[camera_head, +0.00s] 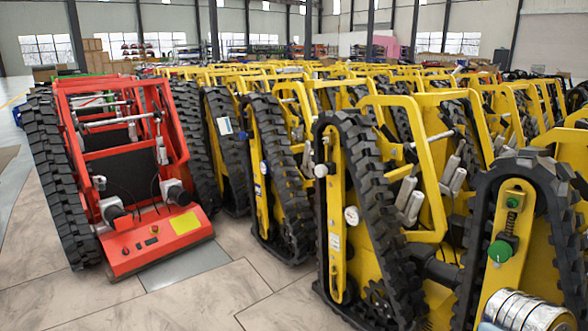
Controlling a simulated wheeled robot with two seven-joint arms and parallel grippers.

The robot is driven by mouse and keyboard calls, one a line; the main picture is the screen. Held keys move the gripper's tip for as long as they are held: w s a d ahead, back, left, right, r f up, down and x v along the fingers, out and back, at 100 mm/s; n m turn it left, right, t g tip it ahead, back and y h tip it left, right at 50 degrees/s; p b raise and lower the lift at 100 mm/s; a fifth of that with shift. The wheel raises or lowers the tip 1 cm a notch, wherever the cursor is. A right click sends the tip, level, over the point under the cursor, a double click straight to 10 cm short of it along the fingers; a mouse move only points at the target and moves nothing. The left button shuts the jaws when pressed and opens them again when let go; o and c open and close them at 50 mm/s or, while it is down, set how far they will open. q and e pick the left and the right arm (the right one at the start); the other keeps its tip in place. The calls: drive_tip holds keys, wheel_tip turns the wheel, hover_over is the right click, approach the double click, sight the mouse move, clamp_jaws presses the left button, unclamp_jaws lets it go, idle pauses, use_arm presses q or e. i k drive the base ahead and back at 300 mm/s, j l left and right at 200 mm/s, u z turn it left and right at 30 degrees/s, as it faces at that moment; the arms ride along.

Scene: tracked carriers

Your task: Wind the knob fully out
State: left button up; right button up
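A round green knob (500,251) sits low on the yellow side plate (513,190) of the nearest tracked carrier, at the right of the head view. A dark coil spring on a threaded rod (509,224) stands just above the knob. A smaller green piece (512,202) is at the rod's upper end. The carrier's black track (484,205) arches around the plate. I cannot tell from this view how far the knob is wound. Neither of my grippers is in view, and nothing touches the knob.
A silver ribbed cylinder (528,312) stands at the bottom right, just below the knob. Rows of yellow tracked carriers (385,262) stand close together on the left and behind. A red carrier (160,245) stands at the far left. Tiled floor (200,300) is clear at the front left.

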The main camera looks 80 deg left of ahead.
sight(241, 135)
drive_tip(key=k+j+u, duration=0.1)
drive_tip(key=j+u, duration=0.95)
drive_tip(key=j, duration=0.75)
drive_tip(key=j+u, duration=0.15)
drive_tip(key=j, duration=0.4)
drive_tip(key=i+j, duration=0.1)
drive_tip(key=j, duration=0.5)
drive_tip(key=i+j+u, duration=0.15)
drive_tip(key=j, duration=1)
drive_tip(key=i+j+u, duration=0.15)
drive_tip(key=j, duration=0.4)
